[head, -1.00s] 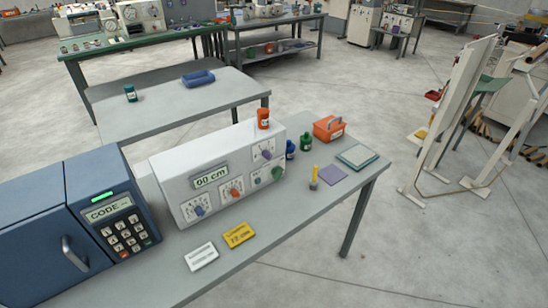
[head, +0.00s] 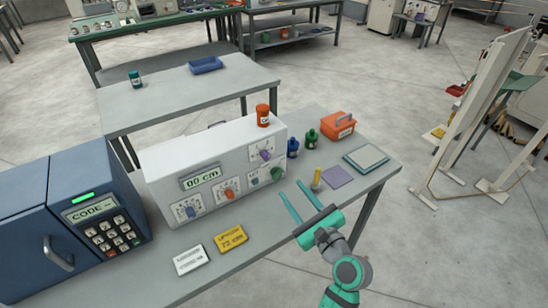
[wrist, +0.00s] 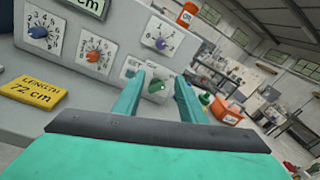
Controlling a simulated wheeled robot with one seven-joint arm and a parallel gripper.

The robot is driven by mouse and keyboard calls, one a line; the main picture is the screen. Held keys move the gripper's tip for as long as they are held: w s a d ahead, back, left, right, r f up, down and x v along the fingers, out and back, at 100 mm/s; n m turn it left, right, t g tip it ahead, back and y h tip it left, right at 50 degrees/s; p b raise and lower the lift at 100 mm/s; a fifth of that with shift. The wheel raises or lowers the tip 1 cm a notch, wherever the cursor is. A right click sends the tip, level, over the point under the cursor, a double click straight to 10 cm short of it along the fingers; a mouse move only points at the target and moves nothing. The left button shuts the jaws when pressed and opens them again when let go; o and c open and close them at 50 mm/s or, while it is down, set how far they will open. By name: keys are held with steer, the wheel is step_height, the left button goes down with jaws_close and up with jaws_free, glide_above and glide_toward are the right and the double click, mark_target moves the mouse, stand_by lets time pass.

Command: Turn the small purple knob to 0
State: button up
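The small purple knob (head: 265,155) is on a white dial plate at the upper right of the grey control box's (head: 210,147) front. It also shows in the wrist view (wrist: 160,43), above and beyond the fingers. My gripper (head: 292,188) is open and empty, in front of the box's right part and apart from the knob. In the wrist view the two teal fingers (wrist: 159,78) stand apart, with the green knob (wrist: 155,86) seen between them.
A blue knob (head: 190,212) and an orange knob (head: 229,194) are lower left on the box; its display reads 00 cm. A blue keypad cabinet (head: 98,212) is left.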

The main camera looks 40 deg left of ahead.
mark_target(268, 159)
steer(key=shift+g+y, duration=0.5)
steer(key=shift+g, duration=0.2)
steer(key=w+a+r, duration=0.1)
steer(key=a, duration=0.2)
steer(key=w+a+r, duration=0.1)
steer(key=a, duration=0.3)
steer(key=w+a+r, duration=0.1)
steer(key=a, duration=0.2)
steer(key=shift+w+a, duration=0.25)
steer(key=shift+w, duration=0.1)
steer(key=shift+x, duration=0.75)
steer(key=shift+w+d, duration=0.1)
steer(key=shift+w, duration=0.05)
jaws_close()
